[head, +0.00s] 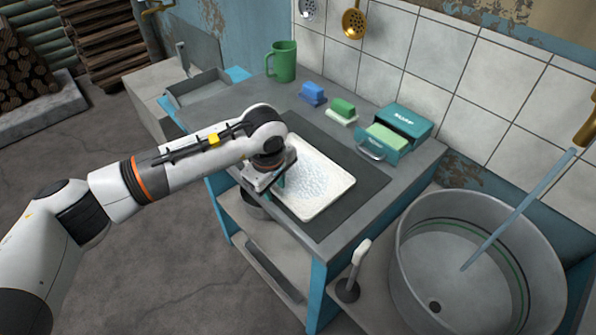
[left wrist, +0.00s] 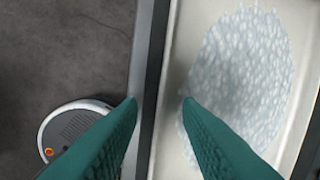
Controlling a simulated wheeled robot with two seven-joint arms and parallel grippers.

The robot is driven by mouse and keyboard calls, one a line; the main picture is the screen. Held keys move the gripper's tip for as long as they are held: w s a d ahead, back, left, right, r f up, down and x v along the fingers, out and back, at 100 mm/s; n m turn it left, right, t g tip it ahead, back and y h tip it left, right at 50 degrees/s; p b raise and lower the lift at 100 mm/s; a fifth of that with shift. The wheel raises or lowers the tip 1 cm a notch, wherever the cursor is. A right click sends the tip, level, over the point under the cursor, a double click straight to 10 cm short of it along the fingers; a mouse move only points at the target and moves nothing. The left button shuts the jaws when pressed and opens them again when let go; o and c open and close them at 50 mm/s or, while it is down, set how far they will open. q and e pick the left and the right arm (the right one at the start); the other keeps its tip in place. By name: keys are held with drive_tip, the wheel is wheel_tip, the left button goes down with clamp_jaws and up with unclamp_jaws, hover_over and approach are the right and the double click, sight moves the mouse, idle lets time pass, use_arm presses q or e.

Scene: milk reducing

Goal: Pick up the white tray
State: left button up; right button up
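The white tray (head: 338,194) lies flat on the dark mat of the counter, with a bumpy pale blue-white layer spread over its middle. In the left wrist view the tray (left wrist: 176,62) fills the right side. My left gripper (head: 276,186) is at the tray's near left edge, pointing down. In the left wrist view its two teal fingers (left wrist: 159,101) are apart, with nothing held between them. One fingertip shows over the tray's inside and the other to the left, over the counter's edge. Their height above the rim is hard to tell. My right gripper is not in view.
A green mug (head: 283,62), a blue block (head: 313,93), a green block (head: 342,108) and a teal box (head: 403,125) stand along the wall side. A large metal tub (head: 478,225) is at the right. A sink (head: 197,88) lies at the far end.

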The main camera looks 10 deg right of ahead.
use_arm(q)
drive_tip(key=shift+f, duration=0.4)
drive_tip(key=shift+c, duration=0.4)
clamp_jaws()
drive_tip(key=shift+f, duration=0.1)
idle(0.7)
